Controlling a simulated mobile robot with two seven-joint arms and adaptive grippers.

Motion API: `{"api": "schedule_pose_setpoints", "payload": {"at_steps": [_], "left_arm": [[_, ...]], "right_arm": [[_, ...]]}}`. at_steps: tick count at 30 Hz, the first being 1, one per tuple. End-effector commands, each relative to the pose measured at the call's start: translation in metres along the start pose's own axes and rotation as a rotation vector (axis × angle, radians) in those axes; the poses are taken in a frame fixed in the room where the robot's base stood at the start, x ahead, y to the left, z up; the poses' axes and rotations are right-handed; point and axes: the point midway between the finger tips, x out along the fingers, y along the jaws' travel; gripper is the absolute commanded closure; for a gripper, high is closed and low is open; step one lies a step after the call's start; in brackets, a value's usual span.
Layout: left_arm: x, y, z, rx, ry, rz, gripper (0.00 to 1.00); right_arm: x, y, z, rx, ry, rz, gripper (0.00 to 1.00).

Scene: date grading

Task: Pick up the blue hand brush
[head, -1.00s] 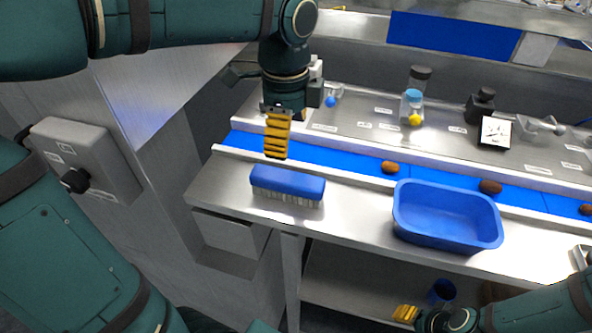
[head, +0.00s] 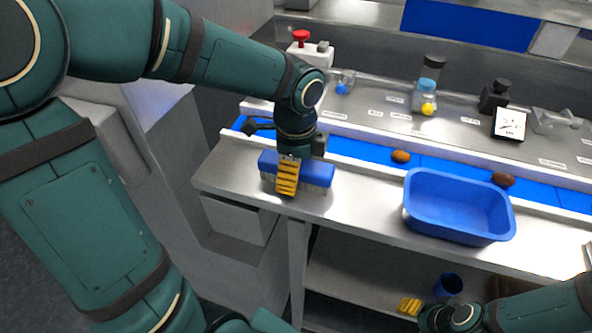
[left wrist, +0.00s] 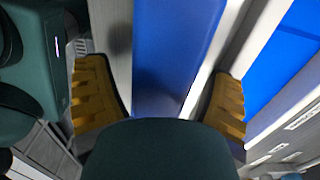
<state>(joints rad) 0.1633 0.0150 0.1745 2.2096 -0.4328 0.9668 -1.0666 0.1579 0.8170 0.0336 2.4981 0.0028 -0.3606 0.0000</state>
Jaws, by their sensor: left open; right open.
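The blue hand brush (head: 318,173) lies on the steel counter, bristles down, in front of the conveyor. My left gripper (head: 287,177) is above and in front of it in the head view, hiding part of its left half. In the left wrist view the brush's blue back (left wrist: 178,45) runs between the two yellow fingers of my left gripper (left wrist: 165,100), which stand open with gaps on both sides. My right gripper (head: 410,306) is open and empty, low at the bottom right, below counter height.
A blue tub (head: 458,235) stands on the counter to the right of the brush. The blue conveyor belt (head: 440,166) behind carries brown dates (head: 401,156). A blue cup (head: 448,284) is below the counter.

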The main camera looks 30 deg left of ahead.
Motion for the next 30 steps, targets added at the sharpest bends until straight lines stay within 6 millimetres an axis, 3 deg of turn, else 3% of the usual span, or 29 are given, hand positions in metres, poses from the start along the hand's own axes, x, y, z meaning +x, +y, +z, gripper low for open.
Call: {"api": "schedule_pose_setpoints", "payload": {"at_steps": [7, 8, 14, 23, 30], "left_arm": [[0.002, 0.0, 0.0, 0.0, 0.0, 0.0, 0.17], [0.002, 0.0, 0.0, 0.0, 0.0, 0.0, 0.25], [0.001, 0.0, 0.0, 0.0, 0.0, 0.0, 0.94], [-0.001, 0.0, 0.0, 0.0, 0.0, -0.001, 0.94], [-0.035, -0.001, -0.001, 0.0, 0.001, -0.006, 0.94]], "right_arm": [[0.0, 0.0, 0.0, 0.0, 0.0, 0.0, 0.53], [0.0, 0.0, 0.0, 0.0, 0.0, 0.0, 0.53], [0.0, 0.0, 0.0, 0.0, 0.0, 0.0, 0.53], [0.0, 0.0, 0.0, 0.0, 0.0, 0.0, 0.53], [-0.004, -0.002, -0.001, -0.001, 0.0, 0.0, 0.53]]}}
